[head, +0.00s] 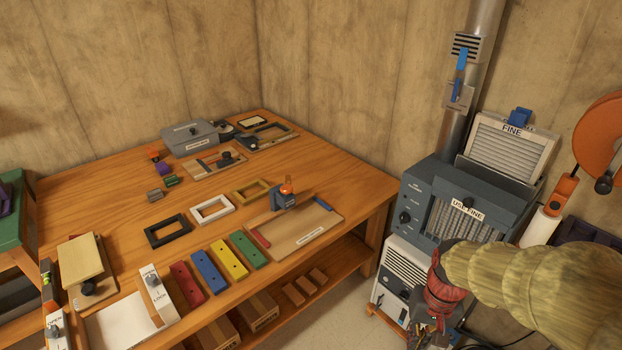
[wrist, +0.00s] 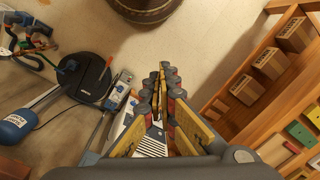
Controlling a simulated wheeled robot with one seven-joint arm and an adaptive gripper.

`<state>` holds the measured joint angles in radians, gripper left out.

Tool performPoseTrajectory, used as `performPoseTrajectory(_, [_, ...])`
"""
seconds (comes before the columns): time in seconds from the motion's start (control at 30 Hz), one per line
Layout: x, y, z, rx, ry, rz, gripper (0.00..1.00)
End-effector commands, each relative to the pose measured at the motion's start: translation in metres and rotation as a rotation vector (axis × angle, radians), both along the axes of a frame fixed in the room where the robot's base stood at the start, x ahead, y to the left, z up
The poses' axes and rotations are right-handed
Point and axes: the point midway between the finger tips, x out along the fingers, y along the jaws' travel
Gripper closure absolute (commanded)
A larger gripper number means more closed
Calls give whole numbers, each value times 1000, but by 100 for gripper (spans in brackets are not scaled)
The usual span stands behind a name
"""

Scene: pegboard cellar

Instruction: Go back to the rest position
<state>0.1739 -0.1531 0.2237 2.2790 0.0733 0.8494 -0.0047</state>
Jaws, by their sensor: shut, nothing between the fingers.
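My gripper (head: 437,318) is at the lower right of the head view, at the end of my arm in its yellowish ribbed sleeve. It is in front of the white louvred unit (head: 405,262), off the right end of the workbench. In the wrist view my gripper (wrist: 164,80) points down towards the floor. Its yellow and grey fingers come together at the tips, with nothing held between them.
The wooden workbench (head: 331,247) carries frames, coloured blocks and boxes. A dark blue filter unit (head: 452,212) stands right of it. An orange reel (head: 600,135) hangs far right. The wrist view shows a round barrel (wrist: 143,8), a black disc stand (wrist: 86,80) and bare floor (wrist: 205,60).

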Motion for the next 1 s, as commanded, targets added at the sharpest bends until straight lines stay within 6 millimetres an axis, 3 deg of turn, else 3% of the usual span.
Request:
performPoseTrajectory(0.03, [-9,3,22,-15,-34,21,100])
performPoseTrajectory(0.3, [-46,17,103,-84,-227,114,100])
performPoseTrajectory(0.6, [-60,35,186,-114,-490,175,100])
performPoseTrajectory(0.8, [-64,42,205,-113,-546,197,100])
performPoseTrajectory(1.0, [-64,42,205,-113,-546,199,100])
